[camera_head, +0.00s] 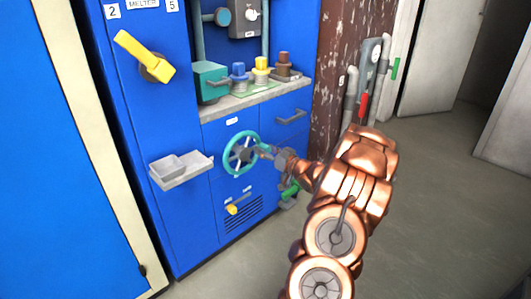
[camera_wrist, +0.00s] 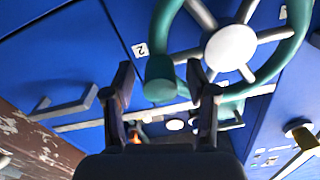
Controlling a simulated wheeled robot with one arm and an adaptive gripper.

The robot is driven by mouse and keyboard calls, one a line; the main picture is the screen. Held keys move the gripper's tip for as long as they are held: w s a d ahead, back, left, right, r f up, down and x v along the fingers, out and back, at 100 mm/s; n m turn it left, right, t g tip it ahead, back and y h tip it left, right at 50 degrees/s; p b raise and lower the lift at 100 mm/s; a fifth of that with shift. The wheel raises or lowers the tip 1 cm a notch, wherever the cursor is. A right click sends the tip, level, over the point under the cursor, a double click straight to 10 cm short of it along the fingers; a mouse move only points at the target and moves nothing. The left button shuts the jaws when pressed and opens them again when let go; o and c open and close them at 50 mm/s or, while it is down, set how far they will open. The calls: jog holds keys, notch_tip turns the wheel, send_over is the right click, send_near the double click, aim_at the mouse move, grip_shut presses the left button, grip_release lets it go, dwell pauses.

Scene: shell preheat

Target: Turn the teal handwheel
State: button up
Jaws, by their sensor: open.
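The teal handwheel (camera_head: 227,158) is mounted upright on the blue cabinet front, below the grey ledge. In the wrist view its pale hub and spokes (camera_wrist: 230,47) fill the upper right, with the teal rim around them. A teal knob (camera_wrist: 160,80) sticks out from the rim toward the camera. My gripper (camera_head: 261,150) is at the right side of the wheel. In the wrist view my gripper (camera_wrist: 160,76) is open, and the knob appears between its two fingers, with gaps on both sides. I cannot tell how deep the knob sits between them.
A grey tray (camera_head: 181,170) juts out left of the wheel. A yellow-handled lever (camera_head: 237,208) sits below it, and a drawer handle (camera_head: 291,117) is at upper right. Coloured knobs stand on the ledge (camera_head: 252,98) above. A large yellow lever (camera_head: 146,56) is upper left. The floor (camera_head: 440,190) at right is clear.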

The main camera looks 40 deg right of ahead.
jog(key=shift+w, duration=0.2)
grip_shut()
dwell(0.5)
